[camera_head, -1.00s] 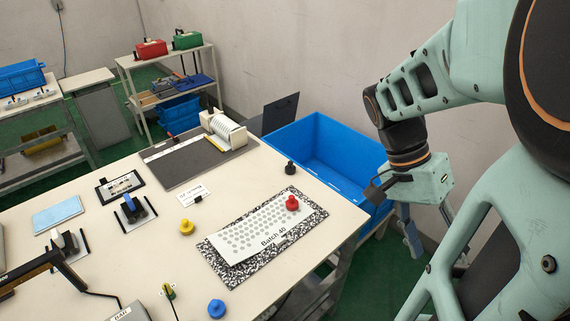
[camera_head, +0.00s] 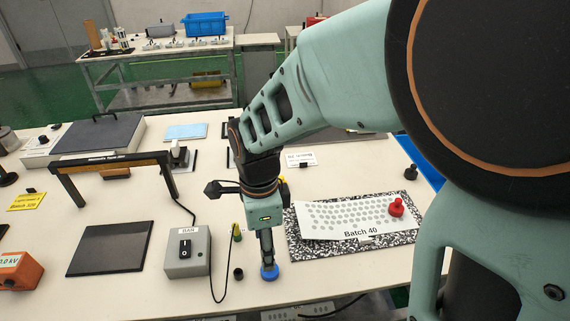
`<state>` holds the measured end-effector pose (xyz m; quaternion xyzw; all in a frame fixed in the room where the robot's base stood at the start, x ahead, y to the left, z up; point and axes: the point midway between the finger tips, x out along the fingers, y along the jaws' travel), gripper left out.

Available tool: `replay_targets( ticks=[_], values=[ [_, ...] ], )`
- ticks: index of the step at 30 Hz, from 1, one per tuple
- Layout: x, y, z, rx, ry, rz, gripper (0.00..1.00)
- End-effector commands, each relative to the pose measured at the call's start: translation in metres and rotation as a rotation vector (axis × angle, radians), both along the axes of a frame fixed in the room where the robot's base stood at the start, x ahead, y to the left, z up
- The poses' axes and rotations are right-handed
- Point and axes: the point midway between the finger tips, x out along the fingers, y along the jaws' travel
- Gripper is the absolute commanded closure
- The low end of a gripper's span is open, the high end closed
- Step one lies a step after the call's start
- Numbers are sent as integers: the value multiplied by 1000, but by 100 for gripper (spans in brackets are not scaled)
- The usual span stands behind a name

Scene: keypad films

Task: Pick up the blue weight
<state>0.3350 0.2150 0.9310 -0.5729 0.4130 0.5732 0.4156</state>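The blue weight (camera_head: 270,274) stands on the white table near its front edge, left of the keypad film. My gripper (camera_head: 267,256) points down directly over it, and its fingertips reach down to the weight's top. The fingers overlap in this view and hide the weight's knob, so I cannot tell whether they are open or closed on it. The weight appears to rest on the table.
A film marked Batch 40 (camera_head: 345,216) lies on a speckled slab (camera_head: 300,249) with a red weight (camera_head: 396,208) on it. A BAN switch box (camera_head: 188,252), its cable and a small black piece (camera_head: 238,274) are to the left. A black weight (camera_head: 411,172) stands behind the slab.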

Motion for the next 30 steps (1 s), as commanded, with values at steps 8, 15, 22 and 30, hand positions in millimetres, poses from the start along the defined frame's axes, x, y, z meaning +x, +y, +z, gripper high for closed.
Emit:
replay_targets(
  ticks=[8, 15, 22, 30],
  values=[
    [0, -2, -42, -3, 4, 0, 48],
    [2, -4, -65, -5, 3, -1, 48],
    [3, -4, -94, -4, 3, 0, 48],
    [4, -4, -97, -3, 1, 1, 48]
  ],
)
